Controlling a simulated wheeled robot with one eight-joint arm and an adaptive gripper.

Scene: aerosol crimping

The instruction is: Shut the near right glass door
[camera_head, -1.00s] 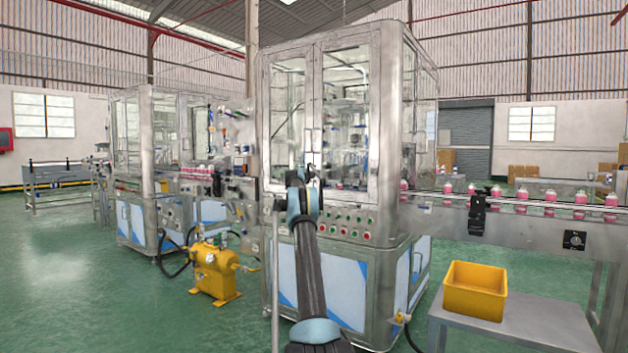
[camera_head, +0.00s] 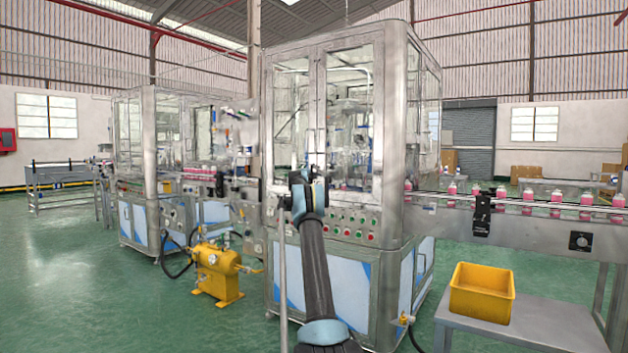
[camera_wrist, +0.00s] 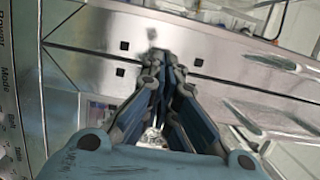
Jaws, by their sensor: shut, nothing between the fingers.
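The near machine has a steel-framed glass cabinet with two front doors. The near right glass door (camera_head: 349,115) is right of the middle upright, with a handle near its left edge. It looks about in line with the left door (camera_head: 291,115), but I cannot tell if a small gap remains. My gripper (camera_head: 316,178) is in front of the doors' lower edge, above the button panel. In the wrist view my gripper (camera_wrist: 166,72) is shut and empty, its fingers together before a steel surface (camera_wrist: 130,58). Contact cannot be told.
A button panel (camera_head: 345,226) is below the doors. A conveyor (camera_head: 520,207) with pink bottles runs right. A yellow bin (camera_head: 482,292) stands on a grey table (camera_head: 535,325) at right. A yellow pump unit (camera_head: 217,272) stands at left. The green floor at far left is clear.

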